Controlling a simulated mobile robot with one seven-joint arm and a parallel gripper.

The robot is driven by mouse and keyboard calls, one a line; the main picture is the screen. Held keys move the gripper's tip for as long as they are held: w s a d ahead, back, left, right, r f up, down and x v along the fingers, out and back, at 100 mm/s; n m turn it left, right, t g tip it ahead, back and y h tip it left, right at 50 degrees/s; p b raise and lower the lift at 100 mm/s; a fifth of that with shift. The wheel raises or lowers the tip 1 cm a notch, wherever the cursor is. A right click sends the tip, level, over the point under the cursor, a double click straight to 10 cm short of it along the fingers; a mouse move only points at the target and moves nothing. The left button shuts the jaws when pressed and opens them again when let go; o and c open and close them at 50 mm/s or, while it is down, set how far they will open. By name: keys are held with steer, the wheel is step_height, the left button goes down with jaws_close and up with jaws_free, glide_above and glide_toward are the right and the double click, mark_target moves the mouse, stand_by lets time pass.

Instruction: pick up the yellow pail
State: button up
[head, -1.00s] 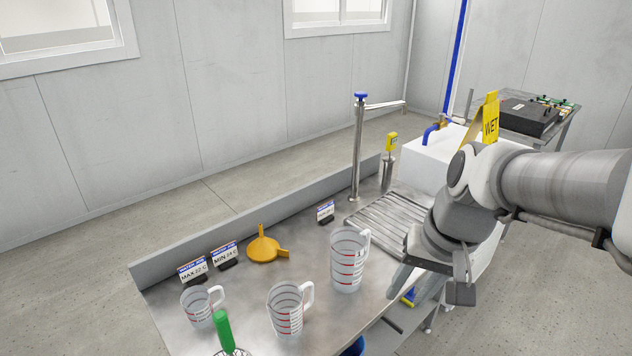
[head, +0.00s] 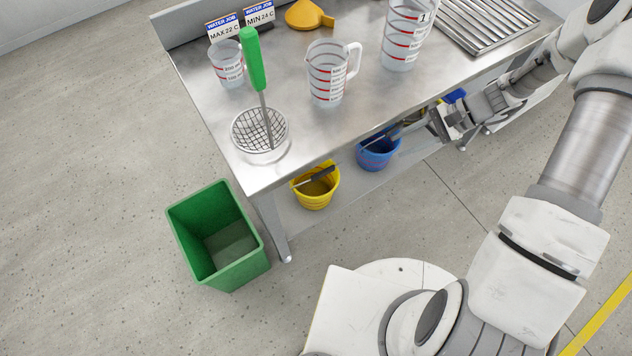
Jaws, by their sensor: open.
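The yellow pail (head: 314,197) stands on the low shelf under the steel table, near the table's front left leg. A dark handle or grip lies across its top, and the table edge is close above it. My gripper (head: 441,124) is open and empty at the table's front edge. It is to the right of the yellow pail and above it in the picture, well apart from it. A blue pail (head: 378,155) stands on the same shelf between the yellow pail and my gripper.
A green bin (head: 220,236) stands on the floor left of the table leg (head: 274,228). On the steel table (head: 290,95) are a green-handled strainer (head: 256,75), several measuring jugs (head: 327,76), an orange funnel (head: 307,14) and small signs. The floor before the shelf is partly clear.

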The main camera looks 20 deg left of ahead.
step_height(320, 180, down, 11)
steer(key=s+a+m+y, duration=0.1)
steer(key=a+m+y, duration=0.1)
steer(key=m, duration=0.1)
steer(key=m+y+b, duration=0.1)
steer(key=m+y, duration=0.2)
glide_toward(313, 196)
steer(key=shift+t, duration=0.4)
steer(key=shift+b+x, duration=2.05)
steer(key=shift+x, duration=2.9)
steer(key=shift+s, duration=0.15)
jaws_close()
